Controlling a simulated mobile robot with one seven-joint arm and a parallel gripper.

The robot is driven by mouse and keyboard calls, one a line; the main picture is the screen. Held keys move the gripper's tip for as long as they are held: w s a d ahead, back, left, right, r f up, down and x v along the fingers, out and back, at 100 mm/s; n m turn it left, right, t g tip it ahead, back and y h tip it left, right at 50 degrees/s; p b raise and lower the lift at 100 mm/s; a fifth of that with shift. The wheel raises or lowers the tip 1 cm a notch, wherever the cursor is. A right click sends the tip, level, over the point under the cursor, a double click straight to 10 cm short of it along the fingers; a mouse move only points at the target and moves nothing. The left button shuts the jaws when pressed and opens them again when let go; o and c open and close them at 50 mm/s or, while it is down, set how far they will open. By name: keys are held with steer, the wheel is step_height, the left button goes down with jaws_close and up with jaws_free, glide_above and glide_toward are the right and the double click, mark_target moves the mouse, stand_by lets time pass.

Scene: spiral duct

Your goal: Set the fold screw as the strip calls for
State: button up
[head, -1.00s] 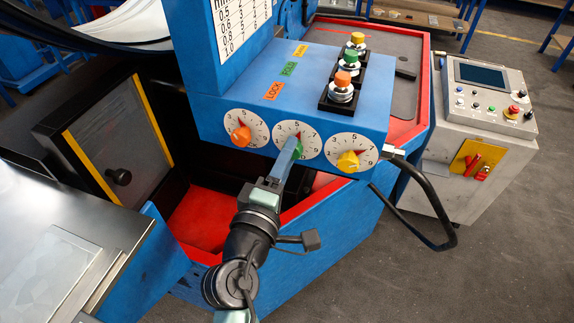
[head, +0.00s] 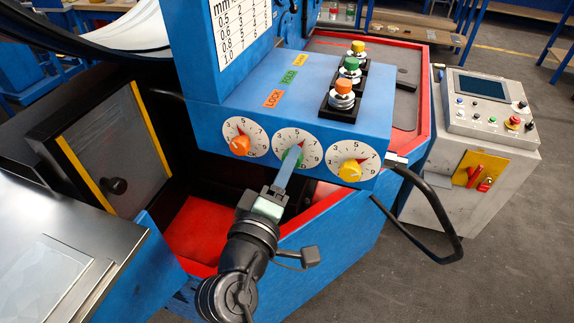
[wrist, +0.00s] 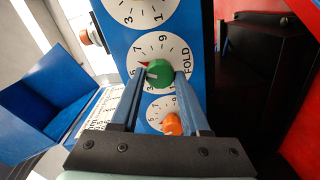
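The fold screw is the green knob (wrist: 160,73) on the middle white dial (head: 307,137), between two other dials on the blue box front. The wrist view shows FOLD printed on this dial. A red mark shows at the dial's upper left in the wrist view, near the 7. My gripper (wrist: 161,76) has one finger on each side of the green knob, close against it with no clear gap. In the head view my gripper (head: 289,156) covers most of the knob. The strip cannot be made out; a white number chart (head: 238,30) headed mm is cut off at the top.
An orange knob (head: 240,145) and a yellow knob (head: 350,171) sit close on either side. Coloured buttons (head: 350,68) stand on top of the box. A black cable (head: 440,190) loops at right, before the grey control cabinet (head: 490,130). A metal table (head: 60,240) is at left.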

steer(key=o, duration=0.4)
steer(key=shift+c, duration=0.2)
steer(key=b+v, duration=0.2)
steer(key=v, duration=1.1)
steer(key=shift+w+r, duration=0.1)
